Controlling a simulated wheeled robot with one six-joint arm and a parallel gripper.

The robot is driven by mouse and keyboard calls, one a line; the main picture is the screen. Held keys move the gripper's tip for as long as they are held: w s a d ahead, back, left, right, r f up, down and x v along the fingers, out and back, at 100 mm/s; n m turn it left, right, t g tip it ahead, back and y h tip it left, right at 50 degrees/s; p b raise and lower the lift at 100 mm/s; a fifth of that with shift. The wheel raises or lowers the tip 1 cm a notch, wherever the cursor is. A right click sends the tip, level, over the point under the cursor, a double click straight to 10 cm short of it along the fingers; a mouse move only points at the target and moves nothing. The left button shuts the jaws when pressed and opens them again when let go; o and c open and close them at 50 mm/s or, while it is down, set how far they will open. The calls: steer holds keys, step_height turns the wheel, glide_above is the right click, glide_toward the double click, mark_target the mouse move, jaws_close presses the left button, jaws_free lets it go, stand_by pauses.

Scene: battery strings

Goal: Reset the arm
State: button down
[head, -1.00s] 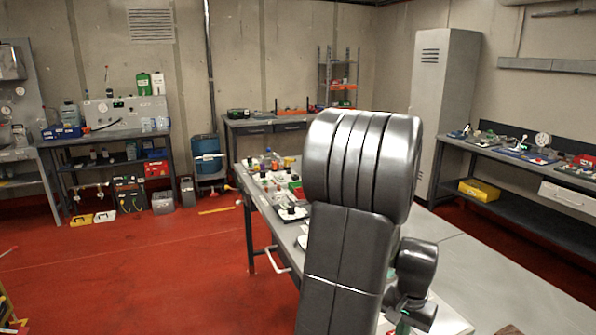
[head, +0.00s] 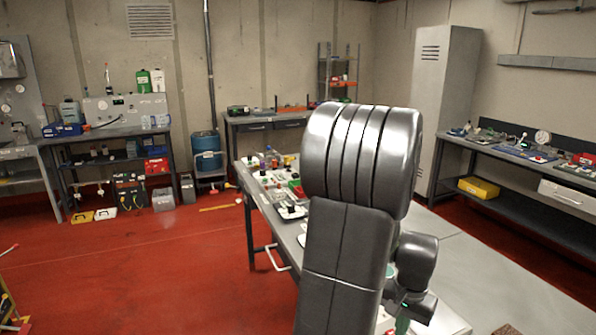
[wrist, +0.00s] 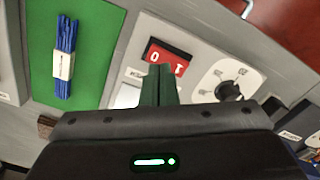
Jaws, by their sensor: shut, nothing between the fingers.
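My gripper (wrist: 158,85) is in the middle of the wrist view, with its dark green fingers together and nothing between them. It is over the table, in front of a light grey panel (wrist: 200,52). The panel carries a red switch block (wrist: 168,57) and a round dial with a black knob (wrist: 228,90). I cannot tell how far the fingertips are from the panel. In the head view, my arm covers the middle of the picture, bent with its wrist low on the right. The fingers are only partly visible there.
A green mat (wrist: 85,20) with a tied bundle of blue strips (wrist: 65,55) lies left of my gripper. The table (head: 490,275) holds several small items on its far left part. Benches line the walls. The red floor (head: 150,265) at left is mostly open.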

step_height(320, 180, down, 3)
steer(key=shift+r+b, duration=0.1)
steer(key=shift+b, duration=0.7)
step_height(320, 180, up, 10)
steer(key=p, duration=0.7)
steer(key=shift+f, duration=0.2)
